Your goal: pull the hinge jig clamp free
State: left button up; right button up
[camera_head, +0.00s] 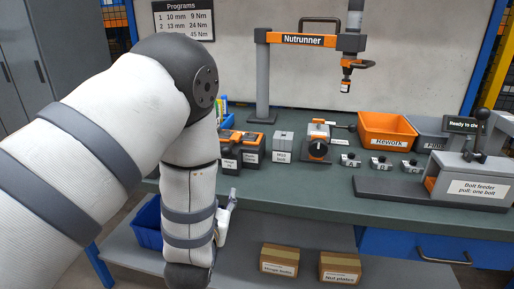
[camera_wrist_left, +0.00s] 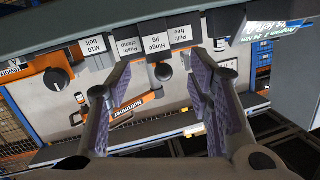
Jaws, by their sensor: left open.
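In the left wrist view, the hinge jig (camera_wrist_left: 155,43) shows as a dark block with white labels reading "Push clamp", "Hinge jig" and "Pull free". A small dark round knob (camera_wrist_left: 163,73) shows just beside it in the picture, between my fingers. My left gripper (camera_wrist_left: 160,78) is open, its two fingers spread with nothing between the pads. Whether it touches the jig I cannot tell. In the head view, dark orange-topped blocks (camera_head: 230,151) stand beside my left arm, which hides part of that area. My right gripper is not in view.
An M10 bolt block (camera_head: 283,146) and an orange unit with a knob (camera_head: 318,143) stand to the right. An orange Rework bin (camera_head: 387,124) and the bolt feeder (camera_head: 476,176) are further right. The Nutrunner (camera_head: 346,80) hangs above. Boxes (camera_head: 279,258) lie on the lower shelf.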

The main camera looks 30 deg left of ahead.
aim_at(226, 153)
pick_arm(q)
jog(key=shift+t+y, duration=0.4)
jog(key=shift+t, duration=0.3)
jog(key=w+a+r, duration=0.1)
jog(key=w, duration=0.3)
jog(key=w+a+r, duration=0.1)
jog(key=w+a, duration=0.1)
jog(key=w, duration=0.2)
jog(key=w+a+r+b, duration=0.1)
jog(key=w, duration=0.3)
jog(key=shift+a+r, duration=0.35)
jog(key=shift+r, duration=0.05)
jog(key=shift+w+a+r, duration=0.1)
jog(key=shift+w+a, duration=0.1)
jog(key=shift+w, duration=0.2)
grip_shut()
